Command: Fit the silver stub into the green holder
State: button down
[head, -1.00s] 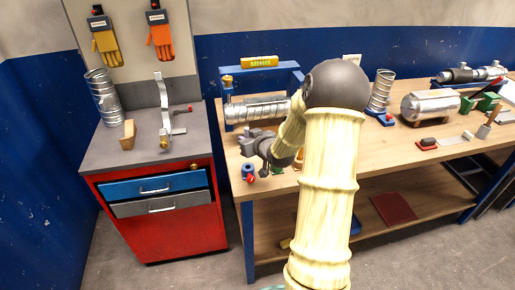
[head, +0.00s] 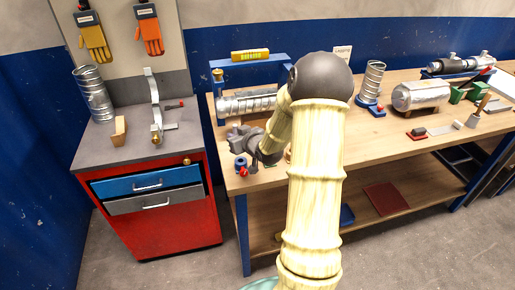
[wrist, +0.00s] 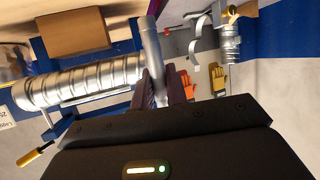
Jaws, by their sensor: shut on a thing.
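My gripper (head: 237,138) is above the near left end of the workbench. In the wrist view my gripper (wrist: 153,90) is shut on a plain silver stub (wrist: 150,48), which sticks out past the fingertips. In the head view the stub cannot be made out against the grey gripper. Green blocks (head: 459,94) stand at the far right of the bench, well away from my gripper; I cannot tell if one is the green holder. My arm hides part of the bench near the gripper.
A spiral duct (head: 247,103) lies in a blue frame (head: 283,63) just behind my gripper. A small blue part with a red knob (head: 241,165) sits below it. A red cabinet (head: 160,232) stands left. A silver cylinder (head: 420,95) lies to the right.

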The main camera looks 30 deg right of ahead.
jog(key=s+a+f, duration=0.3)
jog(key=a+f, duration=0.5)
jog(key=f, duration=0.2)
jog(key=s+a+f, duration=0.4)
jog(key=a+f, duration=0.4)
jog(key=f, duration=0.2)
jog(key=shift+s+a, duration=0.3)
jog(key=shift+w, duration=0.1)
